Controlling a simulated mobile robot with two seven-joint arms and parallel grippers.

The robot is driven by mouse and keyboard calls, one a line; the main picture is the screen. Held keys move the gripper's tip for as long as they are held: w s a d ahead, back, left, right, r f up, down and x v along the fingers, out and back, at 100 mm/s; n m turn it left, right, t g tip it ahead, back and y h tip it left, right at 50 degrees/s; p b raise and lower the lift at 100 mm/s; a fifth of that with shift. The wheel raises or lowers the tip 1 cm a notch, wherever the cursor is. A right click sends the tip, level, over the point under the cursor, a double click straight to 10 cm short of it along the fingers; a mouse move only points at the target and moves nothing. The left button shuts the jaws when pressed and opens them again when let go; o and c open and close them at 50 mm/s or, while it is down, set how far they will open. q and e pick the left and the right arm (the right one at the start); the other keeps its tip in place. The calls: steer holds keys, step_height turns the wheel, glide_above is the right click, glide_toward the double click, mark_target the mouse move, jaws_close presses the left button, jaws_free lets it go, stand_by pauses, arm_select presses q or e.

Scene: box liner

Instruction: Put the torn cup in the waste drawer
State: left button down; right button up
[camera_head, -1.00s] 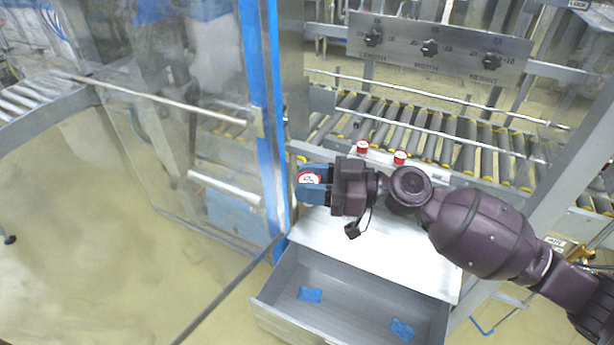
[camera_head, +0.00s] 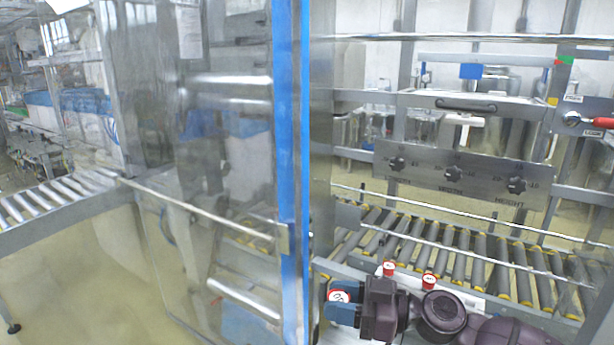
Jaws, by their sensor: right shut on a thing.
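My right gripper (camera_head: 340,311), with blue fingers, reaches in from the lower right and is shut on a small white cup with a red rim (camera_head: 339,296). The cup shows just above the fingers. Its lower part is hidden, and I cannot make out a tear. Two more small red and white cups stand behind the gripper, one on the left (camera_head: 389,268) and one on the right (camera_head: 429,283). The waste drawer is out of view below the picture. My left gripper is not in view.
A roller conveyor (camera_head: 470,255) runs behind the cups, with a metal panel of black knobs (camera_head: 455,174) above it. A clear door with a blue edge strip (camera_head: 290,150) stands close left of my gripper. Open floor (camera_head: 90,290) lies at the lower left.

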steer(key=shift+w+d+r+m+t+h, duration=1.95)
steer(key=shift+d+m+t+h, duration=1.3)
steer(key=shift+m+t+h, duration=1.85)
steer(key=s+d+f+m+t+h, duration=0.3)
steer(key=s+d+f+h, duration=0.4)
steer(key=f, duration=0.3)
steer(key=shift+s+d+f+m, duration=0.4)
steer(key=shift+s+d+m, duration=0.35)
steer(key=shift+m, duration=0.15)
